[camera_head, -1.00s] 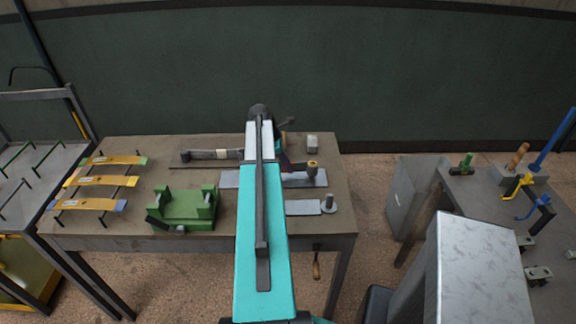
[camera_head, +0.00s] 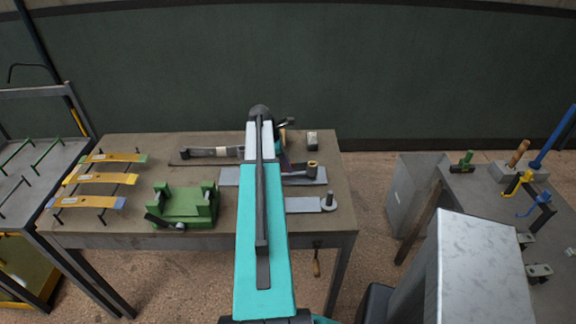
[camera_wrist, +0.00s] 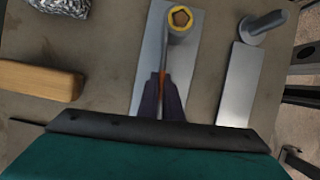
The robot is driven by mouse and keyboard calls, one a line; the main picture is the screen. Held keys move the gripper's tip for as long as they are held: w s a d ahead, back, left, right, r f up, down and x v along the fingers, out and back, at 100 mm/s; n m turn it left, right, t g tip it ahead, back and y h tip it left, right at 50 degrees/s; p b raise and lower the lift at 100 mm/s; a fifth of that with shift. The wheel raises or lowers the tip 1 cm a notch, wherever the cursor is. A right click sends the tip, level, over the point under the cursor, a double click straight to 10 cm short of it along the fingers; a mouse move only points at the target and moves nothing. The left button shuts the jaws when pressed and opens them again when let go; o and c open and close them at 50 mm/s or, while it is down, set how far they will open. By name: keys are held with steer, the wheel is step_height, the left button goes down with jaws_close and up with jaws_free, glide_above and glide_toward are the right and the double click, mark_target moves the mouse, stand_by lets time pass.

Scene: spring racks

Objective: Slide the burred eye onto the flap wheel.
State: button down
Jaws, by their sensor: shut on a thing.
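My gripper (camera_wrist: 162,102) has dark purple fingers shut on a thin orange-brown strip (camera_wrist: 163,72), seen edge-on in the wrist view. The strip runs up to a yellow-rimmed ring, which looks like the burred eye (camera_wrist: 170,30). A brown many-sided core, likely the flap wheel (camera_wrist: 180,18), shows inside the ring. From above, the ring appears around the core; how far down it sits cannot be told. In the head view the ring and core form a small dark and yellow cylinder (camera_head: 312,164) over a grey plate (camera_head: 230,177). My arm hides part of that plate.
A second grey plate (camera_wrist: 236,85) with an upright post (camera_wrist: 262,24) lies to the right. A tan block (camera_wrist: 38,80) and a silvery lump (camera_wrist: 62,4) are left. A green fixture (camera_head: 184,205) and several yellow leaves (camera_head: 105,180) occupy the left side.

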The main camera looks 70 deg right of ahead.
steer(key=shift+f, duration=0.3)
steer(key=c, duration=1.9)
jaws_free()
steer(key=shift+o, duration=0.2)
steer(key=shift+f, duration=0.1)
steer(key=b+v, duration=0.4)
steer(key=v, duration=1)
